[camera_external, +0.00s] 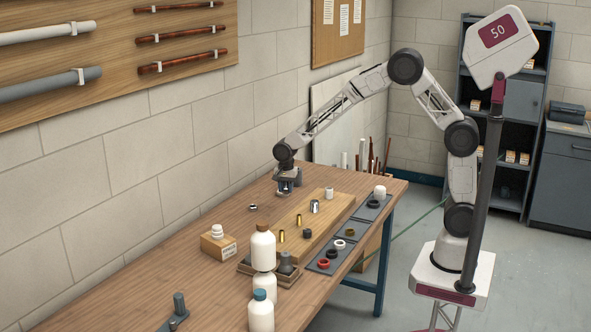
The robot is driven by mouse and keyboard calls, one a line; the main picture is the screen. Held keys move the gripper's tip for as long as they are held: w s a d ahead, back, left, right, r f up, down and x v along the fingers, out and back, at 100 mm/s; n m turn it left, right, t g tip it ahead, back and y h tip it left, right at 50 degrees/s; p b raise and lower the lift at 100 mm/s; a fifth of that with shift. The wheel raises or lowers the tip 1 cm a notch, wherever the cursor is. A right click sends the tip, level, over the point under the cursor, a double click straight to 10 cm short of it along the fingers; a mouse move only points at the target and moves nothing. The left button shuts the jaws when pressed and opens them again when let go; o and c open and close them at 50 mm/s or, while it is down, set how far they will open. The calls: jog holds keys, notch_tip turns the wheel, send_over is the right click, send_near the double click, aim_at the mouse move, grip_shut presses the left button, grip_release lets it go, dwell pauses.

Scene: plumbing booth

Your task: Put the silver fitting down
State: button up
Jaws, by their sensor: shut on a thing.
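My gripper (286,190) points down low over the far left part of the workbench, just behind the wooden board. It is shut on a small grey-silver piece, which I take to be the silver fitting; the fingers hide most of it, and I cannot tell whether it touches the bench. Another silver cylinder (314,206) stands upright on the board, to the right of my gripper. A small silver ring (253,207) lies on the bench to the left of my gripper.
The wooden board (338,208) also holds brass pieces and a white-grey cylinder (329,193). Dark trays (343,255) with several rings line the right edge. White bottles (263,250) and a wooden block (218,245) stand nearer. Bare bench (180,250) lies to the left.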

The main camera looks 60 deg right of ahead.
jog(key=shift+w, duration=0.1)
send_over(254, 199)
jog(key=shift+w+f, duration=0.1)
jog(key=shift+f, duration=0.65)
dwell(0.4)
jog(key=shift+f, duration=0.1)
jog(key=shift+f, duration=1.65)
jog(key=shift+f, duration=0.15)
jog(key=o, duration=1)
